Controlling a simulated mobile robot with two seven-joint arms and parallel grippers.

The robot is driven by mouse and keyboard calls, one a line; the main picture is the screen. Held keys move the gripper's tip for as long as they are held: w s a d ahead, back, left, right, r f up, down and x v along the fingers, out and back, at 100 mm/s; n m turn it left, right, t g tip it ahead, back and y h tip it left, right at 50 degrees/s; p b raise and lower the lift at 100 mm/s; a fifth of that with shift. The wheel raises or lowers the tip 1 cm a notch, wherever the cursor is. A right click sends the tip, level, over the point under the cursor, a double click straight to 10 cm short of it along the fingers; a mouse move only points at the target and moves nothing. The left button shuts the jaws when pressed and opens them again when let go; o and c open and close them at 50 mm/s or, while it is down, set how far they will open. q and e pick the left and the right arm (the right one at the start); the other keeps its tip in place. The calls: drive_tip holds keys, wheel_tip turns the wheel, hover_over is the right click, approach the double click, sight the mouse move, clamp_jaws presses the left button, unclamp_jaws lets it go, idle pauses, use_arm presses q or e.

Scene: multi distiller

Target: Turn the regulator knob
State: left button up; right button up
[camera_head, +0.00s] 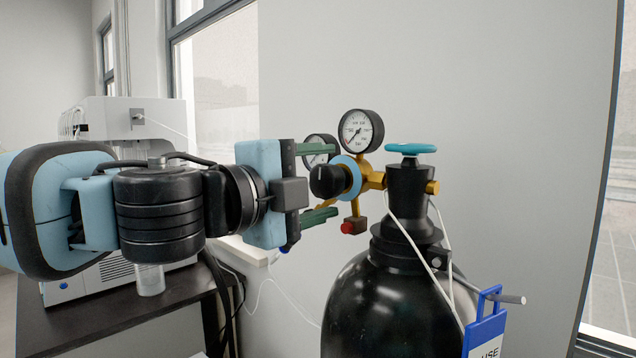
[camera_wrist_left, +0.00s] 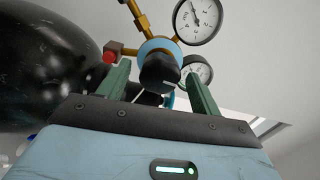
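The regulator knob (camera_head: 328,181) is black and round, with a light blue ring behind it, on a brass regulator (camera_head: 373,179) fixed to a black gas cylinder (camera_head: 385,300). My left gripper (camera_head: 325,182) comes in from the left with its two green fingers apart, one above and one below the knob's level. In the left wrist view the knob (camera_wrist_left: 158,72) lies between the tips of the open fingers (camera_wrist_left: 160,85), with gaps showing on both sides. I cannot tell how deep the knob sits between them. My right gripper is not in view.
Two pressure gauges (camera_head: 361,131) sit above and behind the knob. A red-ended valve (camera_head: 350,226) hangs below it, near the lower finger. A teal handwheel (camera_head: 410,148) tops the cylinder. A blue tag (camera_head: 486,325) hangs at the right. A white machine (camera_head: 130,125) stands on a dark table at the left.

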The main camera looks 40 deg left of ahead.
sight(320, 185)
use_arm(q)
drive_tip(key=shift+s, duration=0.45)
drive_tip(key=shift+s+a, duration=0.1)
drive_tip(key=shift+s, duration=0.9)
drive_tip(key=shift+s+a+f+b, duration=0.1)
drive_tip(key=shift+s+f+b, duration=0.2)
drive_tip(key=shift+b, duration=0.4)
drive_tip(key=shift+s+r+b, duration=0.1)
drive_tip(key=shift+s+b, duration=0.2)
drive_tip(key=shift+b, duration=0.05)
drive_tip(key=shift+s+b, duration=0.6)
drive_tip(key=shift+s, duration=0.05)
drive_tip(key=shift+s+a+r+b, duration=0.15)
drive_tip(key=shift+s+b, duration=0.45)
drive_tip(key=shift+s, duration=0.6)
